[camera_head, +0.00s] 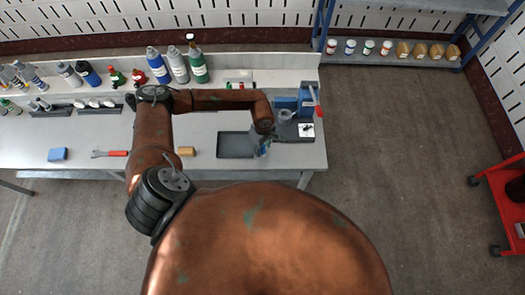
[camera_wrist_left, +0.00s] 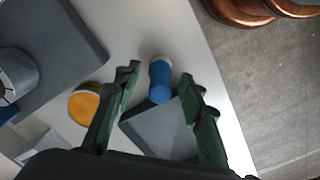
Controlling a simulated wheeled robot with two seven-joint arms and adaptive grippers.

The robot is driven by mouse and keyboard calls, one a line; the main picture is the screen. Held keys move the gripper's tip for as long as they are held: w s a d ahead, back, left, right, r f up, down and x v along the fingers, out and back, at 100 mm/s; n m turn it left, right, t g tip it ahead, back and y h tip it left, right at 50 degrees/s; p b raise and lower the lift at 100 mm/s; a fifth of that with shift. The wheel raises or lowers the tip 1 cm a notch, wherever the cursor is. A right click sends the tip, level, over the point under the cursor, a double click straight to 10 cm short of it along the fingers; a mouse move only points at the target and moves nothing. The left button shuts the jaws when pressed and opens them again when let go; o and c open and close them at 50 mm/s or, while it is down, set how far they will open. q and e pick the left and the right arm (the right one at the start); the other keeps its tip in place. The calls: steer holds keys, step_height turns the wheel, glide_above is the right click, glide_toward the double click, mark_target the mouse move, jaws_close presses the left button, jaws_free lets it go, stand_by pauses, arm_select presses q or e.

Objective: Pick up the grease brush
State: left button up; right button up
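A short blue cylinder with a cream end, which may be the grease brush, shows in the left wrist view (camera_wrist_left: 160,82). It is on the light table top, beside a grey tray (camera_wrist_left: 165,132). My left gripper (camera_wrist_left: 157,82) is open, its two dark green fingers on either side of the blue piece with gaps visible. I cannot tell how far above the table the fingertips are. In the head view my left gripper (camera_head: 262,147) points down by the right side of the same tray (camera_head: 236,146). The blue piece is mostly hidden there. My right gripper is not in view.
A round orange thing (camera_wrist_left: 85,104) lies near the left finger. A dark tray (camera_wrist_left: 65,42) with a grey cup (camera_wrist_left: 17,73) is beyond it. A red-handled tool (camera_head: 113,153), a blue block (camera_head: 57,154) and an orange block (camera_head: 186,151) lie along the front. Several bottles stand behind.

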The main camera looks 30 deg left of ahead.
mark_target(263, 146)
arm_select(q)
jaws_close()
stand_by(0.4)
steer(key=shift+r, duration=0.1)
steer(key=shift+r, duration=0.45)
step_height(263, 146, up, 2)
steer(key=shift+r, duration=0.2)
steer(key=s+d+r+b, duration=0.2)
steer(key=s+d+r, duration=0.5)
steer(key=s+r, duration=0.2)
steer(key=s, duration=0.2)
steer(key=shift+s+d+r, duration=0.3)
steer(key=shift+s+d, duration=0.05)
steer(key=shift+s, duration=0.05)
